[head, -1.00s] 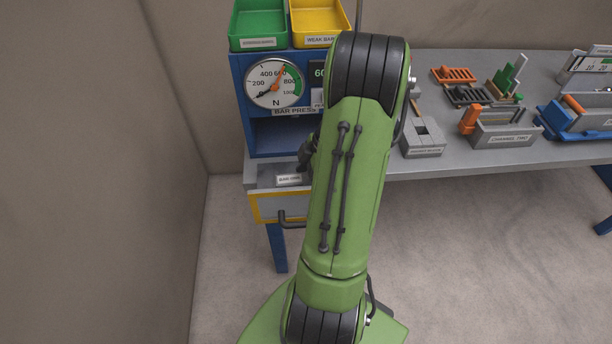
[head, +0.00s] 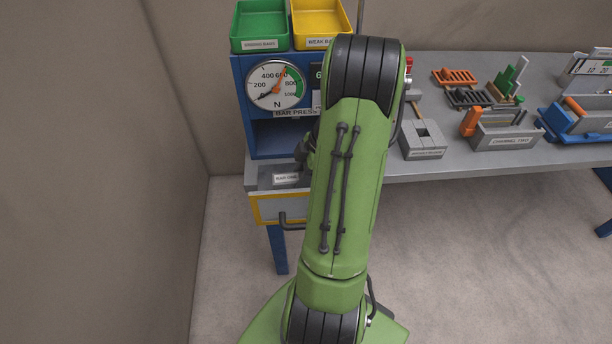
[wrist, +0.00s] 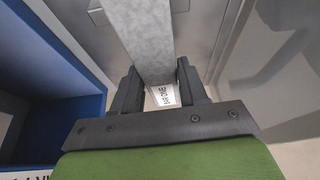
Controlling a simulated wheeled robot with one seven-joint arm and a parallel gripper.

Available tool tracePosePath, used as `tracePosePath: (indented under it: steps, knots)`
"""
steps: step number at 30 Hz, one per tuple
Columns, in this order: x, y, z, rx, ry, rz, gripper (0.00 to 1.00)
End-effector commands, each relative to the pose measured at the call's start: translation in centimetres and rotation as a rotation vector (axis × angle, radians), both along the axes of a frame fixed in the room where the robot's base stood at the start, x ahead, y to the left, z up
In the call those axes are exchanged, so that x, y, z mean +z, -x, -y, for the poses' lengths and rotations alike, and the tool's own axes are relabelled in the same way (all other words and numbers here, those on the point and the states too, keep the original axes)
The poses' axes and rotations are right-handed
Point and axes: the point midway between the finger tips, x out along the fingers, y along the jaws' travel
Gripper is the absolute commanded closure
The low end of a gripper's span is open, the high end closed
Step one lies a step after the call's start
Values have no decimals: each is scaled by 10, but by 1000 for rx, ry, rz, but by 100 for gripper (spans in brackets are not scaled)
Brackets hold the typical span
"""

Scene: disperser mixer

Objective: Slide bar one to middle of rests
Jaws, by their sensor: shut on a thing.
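A grey bar (wrist: 143,35), which I take to be bar one, runs from the top of the wrist view down between my fingers. My gripper (wrist: 157,88) is shut on it, one dark finger on each side. A white label reading "BAR ONE" (wrist: 163,95) shows just past the bar's near end; it also shows in the head view (head: 287,178) on the left front of the bench. In the head view only a dark part of my gripper (head: 302,152) shows beside my green arm. The bar is hidden there, and I cannot make out the rests.
The blue bar press (head: 240,90) with its round gauge (head: 276,85) stands close behind my gripper. Green (head: 258,24) and yellow (head: 318,20) trays sit on top. A grey block (head: 423,140) and the channel two fixture (head: 505,137) stand to the right.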

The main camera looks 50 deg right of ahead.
Motion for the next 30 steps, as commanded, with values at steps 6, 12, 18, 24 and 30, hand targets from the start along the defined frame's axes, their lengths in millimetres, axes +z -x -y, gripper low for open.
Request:
tracePosePath:
  steps: [6,12,18,24,30]
  knots:
    - [0,-10,0,1,1,2,100]
    - [0,-11,0,0,0,1,100]
    - [0,-11,0,0,0,1,32]
    - [0,-11,0,0,-1,1,28]
    - [11,-9,3,-2,3,3,28]
